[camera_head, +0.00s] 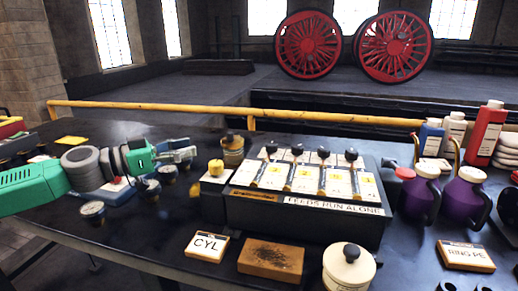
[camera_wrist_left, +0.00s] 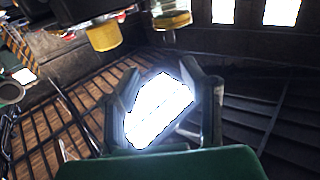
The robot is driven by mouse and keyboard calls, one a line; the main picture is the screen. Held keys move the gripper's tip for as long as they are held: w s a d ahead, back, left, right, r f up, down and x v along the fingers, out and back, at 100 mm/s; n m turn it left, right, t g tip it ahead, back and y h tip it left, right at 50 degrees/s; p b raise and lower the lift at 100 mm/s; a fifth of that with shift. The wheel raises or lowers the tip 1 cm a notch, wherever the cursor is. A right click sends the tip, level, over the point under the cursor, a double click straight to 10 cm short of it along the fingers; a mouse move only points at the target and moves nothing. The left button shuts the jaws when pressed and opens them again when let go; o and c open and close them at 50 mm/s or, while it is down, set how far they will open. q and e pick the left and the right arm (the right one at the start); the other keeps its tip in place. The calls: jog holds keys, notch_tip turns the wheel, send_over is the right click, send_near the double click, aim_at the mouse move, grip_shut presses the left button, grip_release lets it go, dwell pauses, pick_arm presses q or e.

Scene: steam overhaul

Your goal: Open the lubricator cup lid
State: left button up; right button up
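The lubricator (camera_head: 300,215) is a dark box with a row of black-knobbed levers and a "FEEDS RUN ALONE" label. A brass-and-glass cup with a dark knob (camera_head: 232,150) stands at its back left corner; I cannot tell for certain that it is the lubricator cup. A cream pot with a black-knobbed lid (camera_head: 349,266) stands in front, its lid on. My left gripper (camera_head: 190,154) is left of the brass cup, apart from it. In the left wrist view its fingers (camera_wrist_left: 168,95) are spread with only a bright patch between them. My right gripper is not in view.
A yellow knob (camera_head: 216,168) is beside the brass cup, and several small round cups (camera_head: 93,211) stand below my left arm. A CYL card (camera_head: 207,246) and a brown block (camera_head: 271,260) lie in front. Purple jugs (camera_head: 419,193) crowd the right. A yellow rail (camera_head: 300,116) runs behind.

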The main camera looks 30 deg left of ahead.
aim_at(226, 140)
pick_arm(q)
jog(key=b+x, duration=0.9)
jog(key=shift+f, duration=0.25)
jog(key=w+b, duration=0.2)
jog(key=w, duration=0.1)
jog(key=shift+a+f, duration=0.1)
jog(key=shift+a, duration=0.2)
jog(key=shift+w+a, duration=0.25)
jog(key=shift+w+d+r, duration=0.1)
jog(key=shift+d, duration=0.45)
jog(key=shift+w+d+r, duration=0.1)
jog(key=shift+d, duration=0.6)
jog(key=c, duration=0.5)
grip_shut()
jog(key=shift+w+a+f, duration=0.15)
jog(key=shift+a+f, duration=0.05)
jog(key=shift+a, duration=0.2)
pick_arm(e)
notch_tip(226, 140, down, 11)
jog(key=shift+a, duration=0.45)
